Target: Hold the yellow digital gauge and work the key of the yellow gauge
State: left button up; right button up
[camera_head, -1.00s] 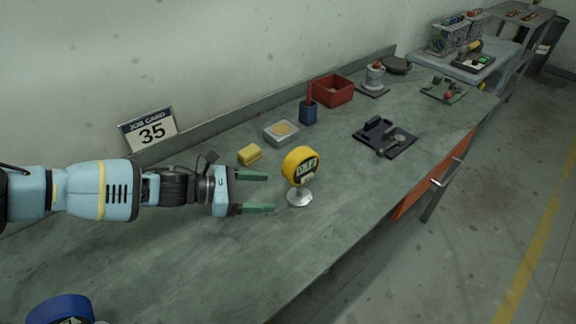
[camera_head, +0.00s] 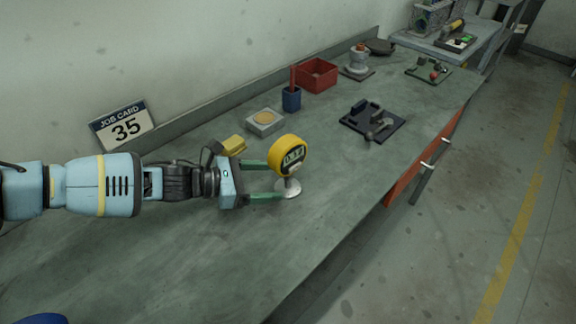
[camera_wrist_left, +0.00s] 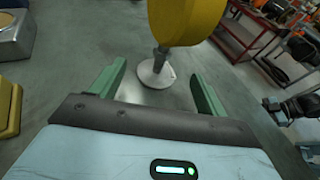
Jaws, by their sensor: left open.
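The yellow digital gauge (camera_head: 287,155) stands upright on a round metal foot (camera_head: 290,189) on the workbench. Its dark display faces the right and front; a key cannot be made out. My left gripper (camera_head: 272,181) is open, with its green fingers pointing at the gauge's stem, low under the round head. In the left wrist view the gauge's yellow head (camera_wrist_left: 183,20) is at the top, and its stem and foot show ahead between the two open fingers (camera_wrist_left: 158,82). I cannot tell whether a finger touches the stem. My right gripper is not in view.
A yellow block (camera_head: 232,146) and a grey box with a tan disc (camera_head: 265,122) lie behind the gauge. A blue cup (camera_head: 291,99), red bin (camera_head: 317,75) and black tray (camera_head: 373,124) stand farther along. The bench (camera_head: 190,260) in front is clear.

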aim_at(283, 188)
pick_arm(q)
jog(key=x, duration=0.3)
jog(key=shift+d+f, duration=0.1)
jog(key=shift+w+d+f+b, duration=0.1)
jog(key=shift+d+b, duration=0.1)
jog(key=shift+d, duration=0.1)
jog(key=shift+w+d+f+b, duration=0.1)
jog(key=shift+w+d+b, duration=0.1)
jog(key=shift+d, duration=0.15)
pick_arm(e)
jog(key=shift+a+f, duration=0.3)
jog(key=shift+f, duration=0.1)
pick_arm(q)
jog(key=c, duration=1.4)
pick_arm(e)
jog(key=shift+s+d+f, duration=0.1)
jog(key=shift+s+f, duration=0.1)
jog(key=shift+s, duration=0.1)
pick_arm(q)
jog(key=shift+c, duration=0.3)
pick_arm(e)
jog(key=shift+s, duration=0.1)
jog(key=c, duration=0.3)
pick_arm(q)
jog(key=shift+r, duration=0.1)
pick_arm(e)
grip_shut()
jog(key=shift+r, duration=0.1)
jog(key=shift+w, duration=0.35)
